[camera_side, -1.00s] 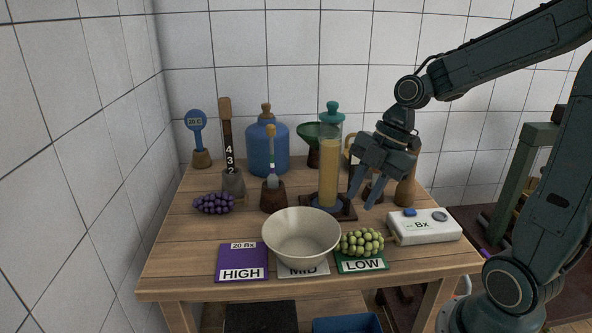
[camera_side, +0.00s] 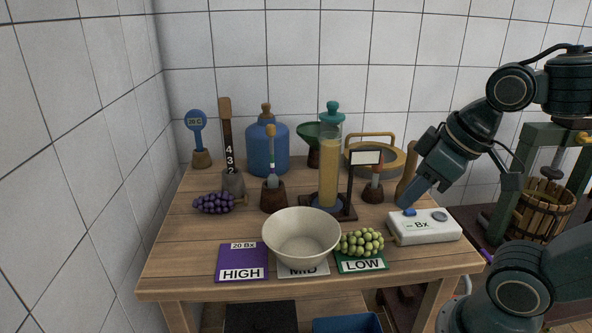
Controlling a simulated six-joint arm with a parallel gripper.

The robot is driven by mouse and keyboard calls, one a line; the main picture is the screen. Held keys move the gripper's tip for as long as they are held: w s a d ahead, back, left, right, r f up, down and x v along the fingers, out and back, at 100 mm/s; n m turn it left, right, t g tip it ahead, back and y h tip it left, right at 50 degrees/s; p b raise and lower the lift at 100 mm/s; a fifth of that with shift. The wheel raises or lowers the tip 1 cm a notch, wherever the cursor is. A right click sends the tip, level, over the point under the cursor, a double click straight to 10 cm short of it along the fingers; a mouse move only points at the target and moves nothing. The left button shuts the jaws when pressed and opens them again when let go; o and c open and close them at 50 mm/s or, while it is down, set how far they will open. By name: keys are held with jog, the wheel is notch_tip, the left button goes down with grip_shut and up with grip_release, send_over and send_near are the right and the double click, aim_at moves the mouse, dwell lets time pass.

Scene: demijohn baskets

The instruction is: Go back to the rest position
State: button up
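My gripper (camera_side: 412,192) is at the right of the table, angled down and left, with its tip in view just above the white meter (camera_side: 426,232). It looks empty. From this angle I cannot tell how far its fingers are apart. My wrist and forearm rise behind it to the upper right. Whether the tip touches the meter or only overlaps it in the picture is unclear.
A cream bowl (camera_side: 301,226) stands on the MID card (camera_side: 303,269). Green grapes (camera_side: 362,242) lie on the LOW card (camera_side: 361,264). Purple grapes (camera_side: 213,203) lie at left. A yellow-filled cylinder (camera_side: 329,170) and a small sign (camera_side: 366,158) stand mid-table. A basket press (camera_side: 543,214) stands right.

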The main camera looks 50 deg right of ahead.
jog(key=shift+s+m, duration=0.35)
jog(key=shift+m, duration=0.15)
